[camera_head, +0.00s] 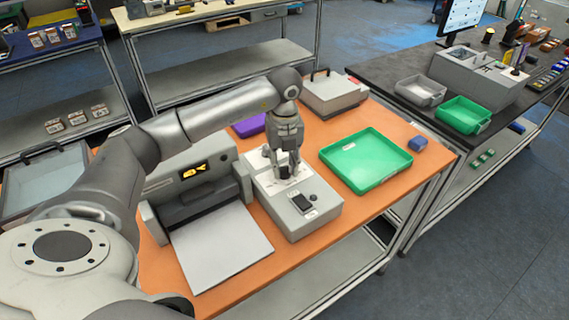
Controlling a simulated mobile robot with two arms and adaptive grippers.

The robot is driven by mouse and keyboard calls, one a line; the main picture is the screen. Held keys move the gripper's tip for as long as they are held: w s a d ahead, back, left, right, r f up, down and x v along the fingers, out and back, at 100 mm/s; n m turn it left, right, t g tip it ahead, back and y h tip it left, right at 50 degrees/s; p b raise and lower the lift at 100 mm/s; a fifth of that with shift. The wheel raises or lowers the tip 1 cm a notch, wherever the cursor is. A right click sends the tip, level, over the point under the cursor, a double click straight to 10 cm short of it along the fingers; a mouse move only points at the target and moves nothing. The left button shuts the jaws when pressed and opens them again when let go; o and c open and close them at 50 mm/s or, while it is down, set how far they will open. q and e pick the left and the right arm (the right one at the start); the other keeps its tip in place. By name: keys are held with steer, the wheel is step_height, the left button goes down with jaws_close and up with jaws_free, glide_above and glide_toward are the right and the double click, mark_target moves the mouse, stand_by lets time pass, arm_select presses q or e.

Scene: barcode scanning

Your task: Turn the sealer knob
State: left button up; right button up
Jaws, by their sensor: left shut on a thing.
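The sealer, a pale grey box-shaped machine (318,222), sits on the orange table. A dark switch panel and a small round button show on its front end. My left arm comes in from the left, and my left gripper (286,175) points down onto the top of this machine. Its fingers are shut on a small dark part there, which looks like the knob (287,180); the fingers hide most of it. My right gripper is not in view.
A green tray (366,158) and small blue block (419,143) lie to the right. A grey lidded box (334,94) stands behind.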

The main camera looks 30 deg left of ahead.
arm_select(q)
steer(key=shift+w+r, duration=0.1)
steer(key=shift+r, duration=0.05)
steer(key=o, duration=1)
step_height(320, 180, up, 12)
steer(key=shift+f, duration=0.1)
stand_by(0.6)
